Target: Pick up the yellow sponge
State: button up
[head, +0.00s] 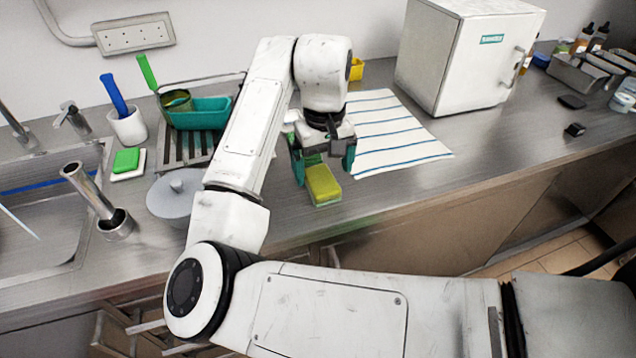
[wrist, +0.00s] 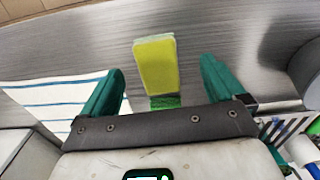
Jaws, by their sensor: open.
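The yellow sponge (head: 323,184) lies on the steel counter, near its front edge, in the head view. It has a green layer under the yellow one. In the wrist view the sponge (wrist: 156,64) shows beyond and between the two green fingers. My gripper (head: 324,168) is open and empty, just above and behind the sponge in the head view. The gripper (wrist: 160,85) also shows in the wrist view, with its fingers apart on either side of the sponge's near end. I cannot tell the exact height of the fingers above the counter.
A striped towel (head: 385,135) lies right of the sponge, before a white box (head: 465,55). A grey lid (head: 175,197) sits to the left, with a green sponge (head: 127,161) and a sink (head: 45,225) beyond.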

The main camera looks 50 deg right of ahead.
aim_at(327, 189)
jog(key=shift+s+d+f, duration=0.15)
jog(key=shift+f, duration=1.45)
jog(key=shift+s+d+f, duration=0.1)
jog(key=shift+s+f, duration=0.05)
jog(key=shift+f, duration=1.4)
jog(key=c, duration=1.2)
